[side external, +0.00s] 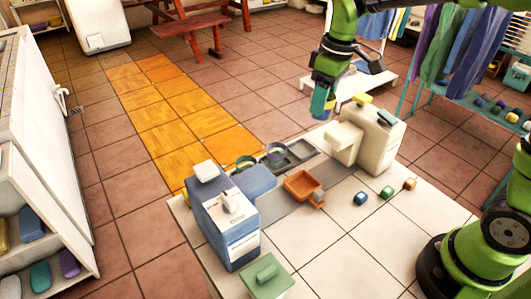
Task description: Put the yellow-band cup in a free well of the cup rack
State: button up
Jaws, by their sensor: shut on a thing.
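My gripper (322,108) points down in the air above the back of the white-tiled counter. It is shut on a small teal-blue thing (318,104); no yellow band can be made out on it at this size. Near the back edge of the counter, round dark openings (276,152) and a square grey one (301,150) sit in a row; I cannot tell whether this is the cup rack. Small blue (360,198), green (387,192) and orange (409,184) pieces stand apart on the right of the counter.
A blue dispenser-like block (225,225) stands at the counter's left and a cream one (368,140) at its back right, close to my gripper. An orange tray (302,185) lies between them. A green lidded box (266,276) is at the front. The counter's right front is clear.

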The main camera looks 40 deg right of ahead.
jog(key=w+d+f, duration=0.2)
jog(key=w+d, duration=0.1)
jog(key=w, duration=0.5)
jog(key=shift+w+d+f, duration=0.1)
jog(key=shift+w+f, duration=0.05)
jog(key=shift+f, duration=7.5)
jog(key=shift+f, duration=0.1)
jog(key=o, duration=1.1)
jog(key=shift+c, duration=0.2)
